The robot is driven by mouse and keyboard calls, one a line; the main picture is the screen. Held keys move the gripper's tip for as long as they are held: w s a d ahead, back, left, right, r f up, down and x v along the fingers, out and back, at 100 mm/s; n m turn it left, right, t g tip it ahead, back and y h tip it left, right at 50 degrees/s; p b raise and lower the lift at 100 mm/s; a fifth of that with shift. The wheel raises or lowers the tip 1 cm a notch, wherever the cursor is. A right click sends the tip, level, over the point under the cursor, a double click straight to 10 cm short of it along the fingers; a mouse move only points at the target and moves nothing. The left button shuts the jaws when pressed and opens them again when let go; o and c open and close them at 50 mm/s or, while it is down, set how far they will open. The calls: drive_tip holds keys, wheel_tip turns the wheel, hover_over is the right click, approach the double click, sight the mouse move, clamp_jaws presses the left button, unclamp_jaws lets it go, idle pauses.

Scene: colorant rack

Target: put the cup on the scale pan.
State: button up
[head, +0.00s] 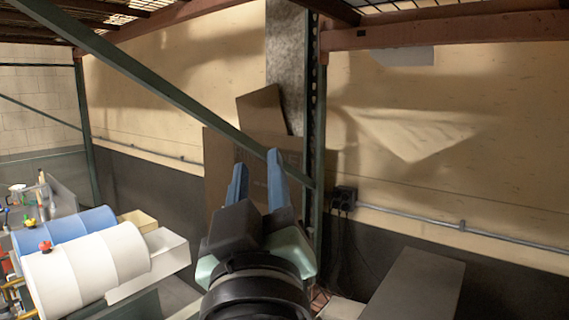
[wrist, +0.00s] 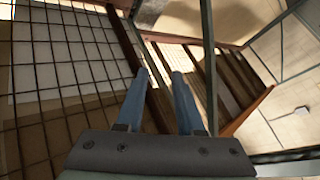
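My gripper (head: 257,175) is raised in the middle of the head view, with its two blue fingers pointing up. The fingers also show in the wrist view (wrist: 160,86), apart from each other with nothing between them. The gripper is open and empty. I see no cup and no scale pan that I can make out in either view.
A white drum (head: 88,268) and a blue drum (head: 65,232) lie on a rack at the lower left, near small taps. A green diagonal brace (head: 150,80) crosses close to my gripper. A grey flat surface (head: 415,290) is at the lower right. Wire mesh (wrist: 60,80) fills the wrist view's left.

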drive_tip(key=s+d+r+m+t+h, duration=0.2)
drive_tip(key=s+r+m+t, duration=0.3)
drive_tip(key=s+r, duration=0.5)
drive_tip(key=shift+s+d+r+m, duration=0.2)
drive_tip(key=shift+d+m, duration=0.2)
drive_tip(key=shift+m, duration=0.2)
